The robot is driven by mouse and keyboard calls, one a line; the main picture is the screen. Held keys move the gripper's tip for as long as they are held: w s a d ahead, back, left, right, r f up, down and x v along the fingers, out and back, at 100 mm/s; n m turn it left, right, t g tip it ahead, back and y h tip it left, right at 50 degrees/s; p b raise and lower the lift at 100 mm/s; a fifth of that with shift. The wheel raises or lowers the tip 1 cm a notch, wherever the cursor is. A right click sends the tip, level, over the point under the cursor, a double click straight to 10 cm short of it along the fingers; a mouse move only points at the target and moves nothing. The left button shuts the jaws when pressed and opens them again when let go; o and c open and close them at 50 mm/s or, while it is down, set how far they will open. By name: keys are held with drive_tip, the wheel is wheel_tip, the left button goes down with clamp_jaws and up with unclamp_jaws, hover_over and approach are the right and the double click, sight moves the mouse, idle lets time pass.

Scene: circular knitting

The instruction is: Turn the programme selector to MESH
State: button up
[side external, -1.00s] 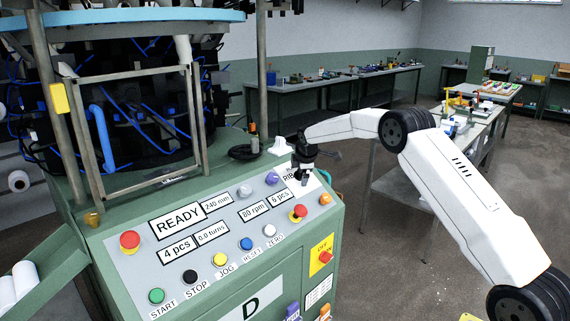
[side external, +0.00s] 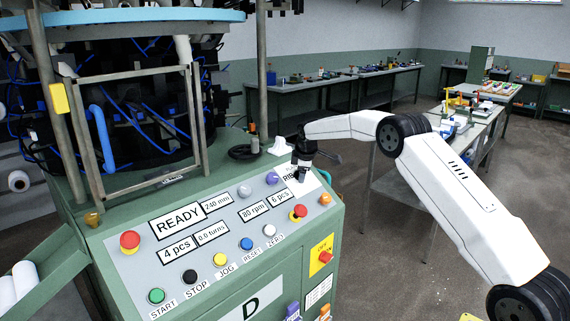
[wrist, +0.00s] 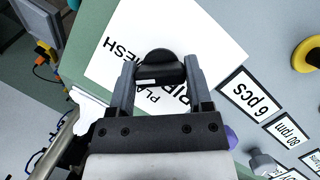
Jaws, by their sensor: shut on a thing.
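The programme selector is a black round knob (wrist: 158,66) on a white label plate (wrist: 205,50) in the wrist view. The plate reads MESH, upside down, at the upper left of the knob; PLAIN and RIB are partly hidden behind my gripper. My gripper (wrist: 158,78) has one finger on each side of the knob and is shut on it. A short pale mark shows on the knob's near side; I cannot tell which word it points to. In the side view my gripper (side external: 302,177) is at the panel's far right corner and hides the knob.
The sloping control panel (side external: 130,275) carries coloured buttons and display plates. The knitting machine's frame (side external: 205,125) stands at the left.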

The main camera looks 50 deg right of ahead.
drive_tip(key=m+y, duration=0.1)
drive_tip(key=m, duration=0.3)
drive_tip(key=shift+g, duration=0.4)
drive_tip(key=shift+m+y, duration=0.3)
drive_tip(key=o, duration=1.3)
drive_tip(key=shift+r, duration=0.1)
drive_tip(key=shift+v, duration=3.85)
drive_tip(key=shift+a, duration=0.15)
